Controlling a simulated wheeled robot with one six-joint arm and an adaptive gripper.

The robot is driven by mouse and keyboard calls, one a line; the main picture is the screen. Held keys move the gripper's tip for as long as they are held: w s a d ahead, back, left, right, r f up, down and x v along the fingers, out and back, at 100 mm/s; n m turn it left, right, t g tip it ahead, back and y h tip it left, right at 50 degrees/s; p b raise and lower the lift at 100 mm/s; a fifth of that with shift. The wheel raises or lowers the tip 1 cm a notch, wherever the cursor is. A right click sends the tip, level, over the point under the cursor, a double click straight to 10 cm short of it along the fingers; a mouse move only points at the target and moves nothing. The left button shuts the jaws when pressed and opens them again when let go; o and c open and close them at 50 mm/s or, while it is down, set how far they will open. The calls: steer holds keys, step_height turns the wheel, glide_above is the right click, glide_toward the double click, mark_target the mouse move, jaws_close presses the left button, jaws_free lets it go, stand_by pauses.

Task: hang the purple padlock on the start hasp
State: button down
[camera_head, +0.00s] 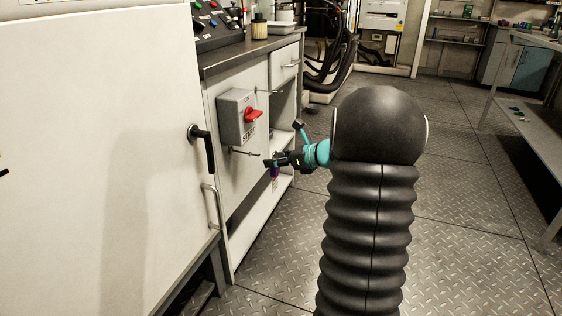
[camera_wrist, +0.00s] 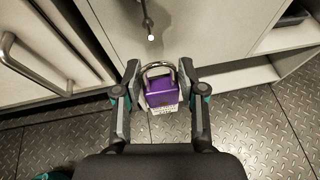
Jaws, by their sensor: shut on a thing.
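The purple padlock (camera_wrist: 161,94) is upright between the fingers of my gripper (camera_wrist: 159,74), its silver shackle at the top in the wrist view. My gripper is shut on it. In the head view my gripper (camera_head: 272,161) is in front of the cabinet, and a little of the padlock (camera_head: 275,172) shows below the fingers. The start hasp looks like the thin metal rod (camera_head: 244,153) under the grey switch box; its tip also shows in the wrist view (camera_wrist: 150,36), beyond the shackle and apart from it.
The grey switch box (camera_head: 238,115) with a red knob is above the rod. A black door handle (camera_head: 203,143) and a metal pull (camera_head: 210,206) stick out to the left. Open shelves (camera_head: 282,150) are behind and right of my gripper.

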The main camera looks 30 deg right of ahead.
mark_target(259, 155)
steer(key=shift+w+a+f+b, duration=0.15)
steer(key=shift+w+a+b, duration=0.1)
steer(key=shift+w+a, duration=0.75)
steer(key=shift+w+a+f+b, duration=0.2)
steer(key=shift+w+a, duration=0.5)
steer(key=shift+w, duration=0.5)
steer(key=shift+x, duration=0.8)
steer(key=shift+s+f, duration=0.1)
steer(key=shift+f, duration=0.05)
steer(key=c, duration=0.6)
jaws_free()
steer(key=v, duration=1.2)
